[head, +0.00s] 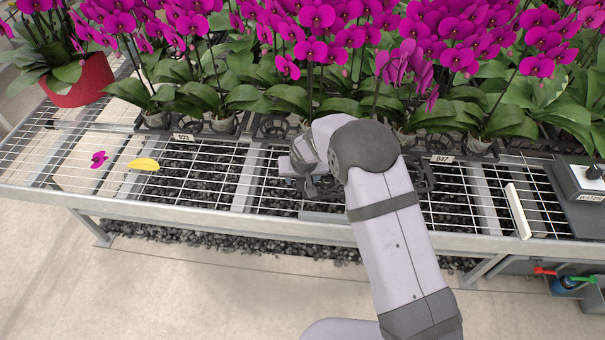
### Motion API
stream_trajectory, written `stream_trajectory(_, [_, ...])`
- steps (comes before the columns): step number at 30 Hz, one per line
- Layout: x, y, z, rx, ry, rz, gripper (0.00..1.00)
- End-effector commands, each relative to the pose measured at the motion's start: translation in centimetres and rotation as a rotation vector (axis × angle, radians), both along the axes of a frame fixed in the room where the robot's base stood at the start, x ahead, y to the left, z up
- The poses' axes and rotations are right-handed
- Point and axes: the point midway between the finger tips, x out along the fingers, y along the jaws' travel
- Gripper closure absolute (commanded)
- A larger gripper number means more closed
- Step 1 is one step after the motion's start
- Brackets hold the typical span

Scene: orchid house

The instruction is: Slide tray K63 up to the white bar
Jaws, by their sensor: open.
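The white bar (518,210) lies across the mesh bench top at the right, near the front rail. A dark openwork tray (425,182) shows from behind my arm at mid-bench, in front of the orchid rows. Most of it is hidden by my arm, and no K63 label can be read, so I cannot tell if it is that tray. My gripper (312,188) is open, low over the left part of this tray. Its fingers are small and partly hidden, and I cannot tell whether they touch the tray.
Potted magenta orchids stand in dark trays along the back, with tags D23 (184,137) and G47 (441,159). A red pot (82,83) stands at the left. A petal (98,159) and a yellow leaf (144,164) lie on the mesh. A control box (580,185) borders the right.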

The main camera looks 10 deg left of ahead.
Motion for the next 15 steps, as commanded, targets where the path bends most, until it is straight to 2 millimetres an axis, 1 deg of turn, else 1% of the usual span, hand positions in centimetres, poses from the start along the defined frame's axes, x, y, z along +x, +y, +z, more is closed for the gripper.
stream_trajectory(4, [0.21, 0.0, -0.58, -0.001, 0.001, 0.0, 0.47])
stream_trajectory(13, [0.27, 0.03, -0.71, 0.0, 0.0, 0.0, 0.47])
stream_trajectory(14, [0.27, 0.03, -0.71, 0.0, 0.0, 0.0, 0.49])
stream_trajectory(15, [0.26, 0.03, -0.71, 0.0, 0.0, 0.0, 0.59])
